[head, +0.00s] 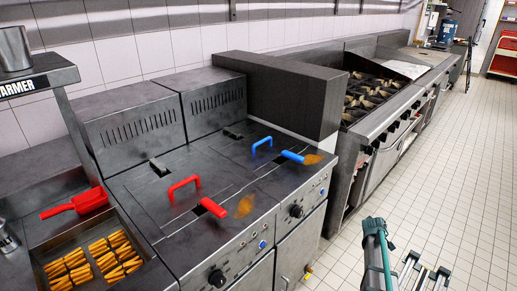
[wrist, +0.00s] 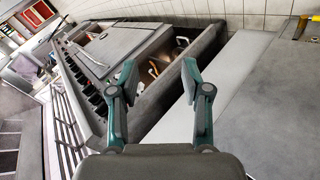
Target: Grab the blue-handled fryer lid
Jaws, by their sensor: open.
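The blue-handled fryer lid (head: 238,149) lies flat on the right fryer in the head view. Its blue loop handle (head: 262,143) stands up from the top. A blue basket handle (head: 293,156) sticks out beside it, towards the front edge. I cannot make out the lid in the wrist view. My gripper (wrist: 160,78) is open and empty in the wrist view, its two fingers well apart. In the head view my arm is at the lower right, over the floor, in front of the fryers and apart from the lid.
The left fryer has a red loop handle (head: 184,186) and red basket handle (head: 213,207). A red scoop (head: 76,203) and fries (head: 92,262) are at the left. A dark raised block (head: 280,95) stands behind the blue handle. The stove (head: 370,110) is beyond; the tiled floor (head: 450,170) is clear.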

